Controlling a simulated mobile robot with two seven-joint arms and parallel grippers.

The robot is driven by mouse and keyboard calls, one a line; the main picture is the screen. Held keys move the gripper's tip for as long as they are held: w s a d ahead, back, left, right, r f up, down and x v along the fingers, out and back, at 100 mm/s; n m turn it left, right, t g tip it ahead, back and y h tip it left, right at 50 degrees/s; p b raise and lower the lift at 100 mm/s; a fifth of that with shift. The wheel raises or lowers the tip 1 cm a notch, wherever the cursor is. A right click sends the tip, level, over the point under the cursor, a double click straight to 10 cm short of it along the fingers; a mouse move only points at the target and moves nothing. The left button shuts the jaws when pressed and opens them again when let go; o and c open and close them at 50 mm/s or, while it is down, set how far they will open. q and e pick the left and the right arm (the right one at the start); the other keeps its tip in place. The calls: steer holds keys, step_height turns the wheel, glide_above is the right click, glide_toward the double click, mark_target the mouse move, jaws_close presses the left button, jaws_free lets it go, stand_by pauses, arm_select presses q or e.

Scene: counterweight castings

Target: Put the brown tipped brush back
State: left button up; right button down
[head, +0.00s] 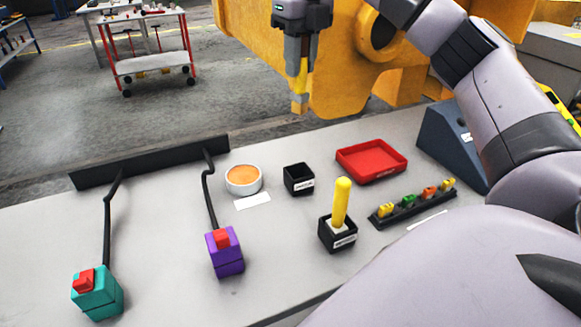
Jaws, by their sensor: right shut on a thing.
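My right gripper (299,62) is shut on a brush (300,85) high over the back edge of the table (277,270). The brush hangs upright with its yellow handle in the jaws, a grey band below and a brownish tip at the bottom. Below it, an open black box (299,181) with a white label stands on the table and looks empty. A second black labelled box (338,236) nearer the front holds an upright yellow handle (341,203); its lower end is hidden. My left gripper is not in view.
A white bowl with orange contents (243,179), a red tray (371,161) and a rack of coloured pieces (413,208) stand nearby. Teal (97,297) and purple (226,255) blocks with cables stand at left. A large yellow casting (345,75) rises behind the table.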

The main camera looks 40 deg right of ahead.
mark_target(303, 93)
step_height(303, 93, down, 10)
steer(key=b, duration=0.4)
steer(key=shift+s, duration=0.15)
step_height(303, 93, down, 9)
steer(key=shift+f, duration=0.15)
steer(key=c, duration=0.9)
jaws_free()
steer(key=r, duration=1.1)
steer(key=shift+s+r+p, duration=0.2)
steer(key=shift+s+p, duration=0.05)
steer(key=shift+p, duration=0.15)
steer(key=shift+r, duration=0.4)
